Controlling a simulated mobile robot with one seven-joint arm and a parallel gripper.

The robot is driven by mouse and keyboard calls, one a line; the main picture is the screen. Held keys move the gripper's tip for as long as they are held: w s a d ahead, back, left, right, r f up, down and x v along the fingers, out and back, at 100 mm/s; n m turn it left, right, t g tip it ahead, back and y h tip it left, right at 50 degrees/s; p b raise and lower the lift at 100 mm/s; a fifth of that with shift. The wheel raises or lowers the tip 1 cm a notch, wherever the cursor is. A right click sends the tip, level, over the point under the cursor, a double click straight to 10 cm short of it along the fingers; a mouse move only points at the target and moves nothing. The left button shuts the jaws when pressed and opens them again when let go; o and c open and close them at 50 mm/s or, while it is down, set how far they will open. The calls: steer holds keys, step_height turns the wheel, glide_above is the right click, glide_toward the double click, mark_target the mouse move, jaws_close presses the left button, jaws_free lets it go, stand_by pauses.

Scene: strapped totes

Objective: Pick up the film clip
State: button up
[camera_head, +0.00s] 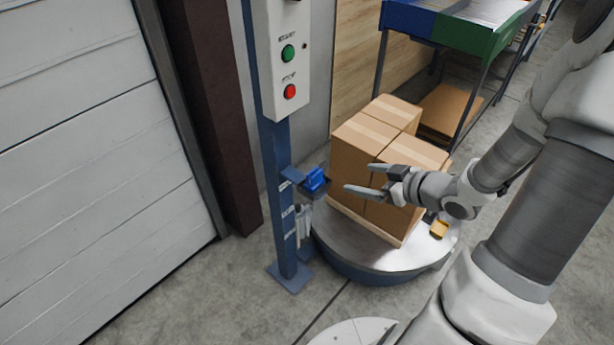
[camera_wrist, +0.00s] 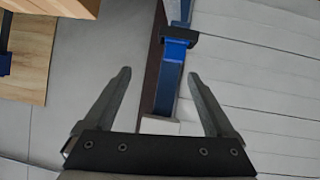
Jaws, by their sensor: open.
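A small bright blue piece, which I take to be the film clip (camera_head: 314,179), sits in a small dark holder (camera_head: 321,188) on the side of a blue post in the head view. My gripper (camera_head: 358,179) is open and empty, to the right of the clip and apart from it, with its fingers pointing left towards it. In the wrist view the open fingers (camera_wrist: 159,73) frame the blue post, and a dark bracket with a blue part shows beyond them. I cannot tell there whether that blue part is the clip.
The blue post (camera_head: 277,190) carries a grey control box (camera_head: 279,60) with green and red buttons. Stacked cartons (camera_head: 352,160) on a round turntable (camera_head: 385,258) stand close beside and below my gripper. A white slatted door (camera_head: 90,150) is at left. A conveyor (camera_head: 455,25) stands behind.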

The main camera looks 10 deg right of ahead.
mark_target(317, 176)
steer(key=w+a+f+b, duration=0.1)
steer(key=w+a, duration=0.1)
steer(key=w+a+f+y+b, duration=0.1)
steer(key=w+a+f+b, duration=0.1)
steer(key=w+a, duration=0.1)
steer(key=w+a+f+y+b, duration=0.1)
steer(key=w+a+f+b, duration=0.1)
steer(key=a, duration=0.1)
steer(key=shift+w+f, duration=0.15)
steer(key=shift+f, duration=0.1)
steer(key=shift+r+b+x, duration=0.1)
steer(key=shift+b+x, duration=0.7)
steer(key=shift+x, duration=0.7)
steer(key=shift+r+b+x, duration=0.15)
steer(key=shift+b+x, duration=0.65)
steer(key=shift+x, duration=0.7)
steer(key=shift+w, duration=0.15)
jaws_close()
